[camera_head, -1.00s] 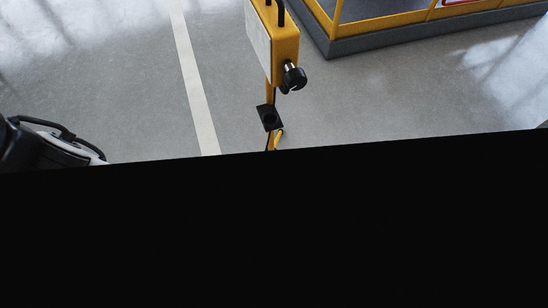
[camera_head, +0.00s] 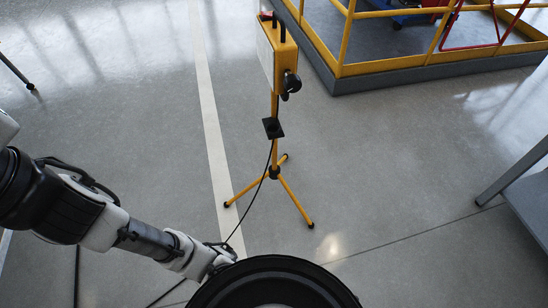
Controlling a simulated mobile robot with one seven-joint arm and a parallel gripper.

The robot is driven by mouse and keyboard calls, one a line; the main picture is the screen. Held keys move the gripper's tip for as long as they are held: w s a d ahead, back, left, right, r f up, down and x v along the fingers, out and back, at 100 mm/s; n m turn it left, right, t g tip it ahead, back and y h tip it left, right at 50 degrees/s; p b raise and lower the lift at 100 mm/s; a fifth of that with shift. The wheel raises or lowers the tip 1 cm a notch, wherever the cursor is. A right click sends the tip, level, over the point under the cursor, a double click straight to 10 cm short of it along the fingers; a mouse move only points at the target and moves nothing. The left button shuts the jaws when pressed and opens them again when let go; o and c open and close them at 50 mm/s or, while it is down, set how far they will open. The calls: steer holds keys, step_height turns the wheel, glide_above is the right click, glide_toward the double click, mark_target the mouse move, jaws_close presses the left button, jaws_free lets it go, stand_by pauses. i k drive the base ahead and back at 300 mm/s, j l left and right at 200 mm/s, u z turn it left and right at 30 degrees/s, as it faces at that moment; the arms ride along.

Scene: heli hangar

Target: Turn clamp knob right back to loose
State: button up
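A black round knob (camera_head: 291,83) sits on the right side of a yellow box (camera_head: 283,57) with a pale front panel. The box is on top of a yellow tripod stand (camera_head: 274,155), upright on the floor. I take this knob to be the clamp knob; its turn position is too small to tell. My arm reaches in from the left, low in the picture, well below and left of the knob. Its outer end runs behind a black round shape at the bottom, and my gripper's fingers do not show. Nothing of mine touches the stand's head.
A yellow-railed platform with a grey base edge (camera_head: 420,78) stands behind right. A grey table (camera_head: 528,205) is at the right edge. A black square plate (camera_head: 273,128) is on the post. A dark cable (camera_head: 254,195) hangs to the floor. Floor around the tripod is mostly clear.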

mark_target(292, 83)
steer(key=l+u, duration=0.25)
steer(key=l, duration=0.4)
steer(key=l+u, duration=0.25)
steer(key=l, duration=0.45)
